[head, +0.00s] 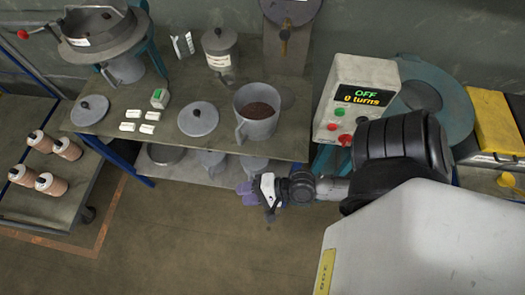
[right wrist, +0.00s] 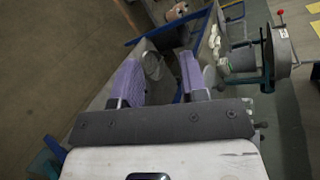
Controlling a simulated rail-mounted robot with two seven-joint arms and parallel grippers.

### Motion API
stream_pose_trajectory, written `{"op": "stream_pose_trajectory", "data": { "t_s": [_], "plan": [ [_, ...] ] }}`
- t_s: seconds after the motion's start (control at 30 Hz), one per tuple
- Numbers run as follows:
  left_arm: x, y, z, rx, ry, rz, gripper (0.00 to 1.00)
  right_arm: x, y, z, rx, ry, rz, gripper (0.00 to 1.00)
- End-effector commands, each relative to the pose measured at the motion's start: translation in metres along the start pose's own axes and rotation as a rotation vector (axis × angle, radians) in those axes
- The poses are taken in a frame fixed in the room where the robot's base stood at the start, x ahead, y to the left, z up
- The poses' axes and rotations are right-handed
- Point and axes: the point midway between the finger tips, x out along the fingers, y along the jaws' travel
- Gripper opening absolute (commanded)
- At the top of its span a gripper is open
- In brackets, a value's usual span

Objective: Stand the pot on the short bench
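A grey pot (head: 257,112) with a handle, filled with brown grains, stands upright on the worktop (head: 290,148) near its front right. Other grey pots (head: 252,166) stand on the shelf below, partly hidden by the worktop. I cannot tell which surface is the short bench. My right gripper (head: 247,190), with purple fingers, is in front of the lower shelf's edge, below the filled pot in the picture. In the right wrist view its fingers (right wrist: 160,80) are apart, with a greyish rounded thing (right wrist: 152,65) seen beyond the gap. My left gripper is out of view.
Grey lids (head: 198,119), white blocks (head: 148,129) and a lidded canister (head: 219,48) lie or stand on the worktop. A trolley with several bottles (head: 52,184) is at left. The front floor (head: 200,240) is clear.

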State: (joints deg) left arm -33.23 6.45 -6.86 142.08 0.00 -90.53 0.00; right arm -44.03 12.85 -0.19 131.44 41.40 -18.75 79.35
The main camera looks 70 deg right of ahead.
Motion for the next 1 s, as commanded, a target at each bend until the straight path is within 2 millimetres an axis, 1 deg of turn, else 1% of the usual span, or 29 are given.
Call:
{"op": "stream_pose_trajectory", "data": {
  "t_s": [0.03,0.07,0.1,0.17,0.2,0.3,0.4,0.5,0.63,0.8,1.0],
  "plan": [
    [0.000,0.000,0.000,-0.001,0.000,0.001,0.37,0.005,0.005,0.010,-0.182,-0.022,0.079,0.40],
    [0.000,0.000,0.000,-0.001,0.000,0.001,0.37,0.007,0.010,0.015,-0.301,-0.037,0.133,0.40],
    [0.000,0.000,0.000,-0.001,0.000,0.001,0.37,0.009,0.017,0.019,-0.457,-0.057,0.206,0.40],
    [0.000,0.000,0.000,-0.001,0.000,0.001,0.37,0.009,0.025,0.023,-0.684,-0.090,0.311,0.40],
    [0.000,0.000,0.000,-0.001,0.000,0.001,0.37,0.008,0.030,0.024,-0.825,-0.115,0.381,0.40],
    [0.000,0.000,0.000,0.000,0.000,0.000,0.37,0.002,0.038,0.022,-1.133,-0.182,0.546,0.40],
    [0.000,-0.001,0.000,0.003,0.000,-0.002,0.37,-0.007,0.042,0.017,-1.369,-0.256,0.695,0.40],
    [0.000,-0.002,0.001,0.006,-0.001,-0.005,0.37,-0.017,0.043,0.012,-1.533,-0.325,0.817,0.40],
    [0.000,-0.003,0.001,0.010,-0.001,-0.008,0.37,-0.026,0.042,0.008,-1.658,-0.396,0.924,0.40],
    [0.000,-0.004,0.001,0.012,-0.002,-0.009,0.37,-0.033,0.042,0.006,-1.716,-0.441,0.985,0.40],
    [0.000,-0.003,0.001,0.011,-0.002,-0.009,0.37,-0.033,0.042,0.005,-1.722,-0.445,0.990,0.40]
  ]
}}
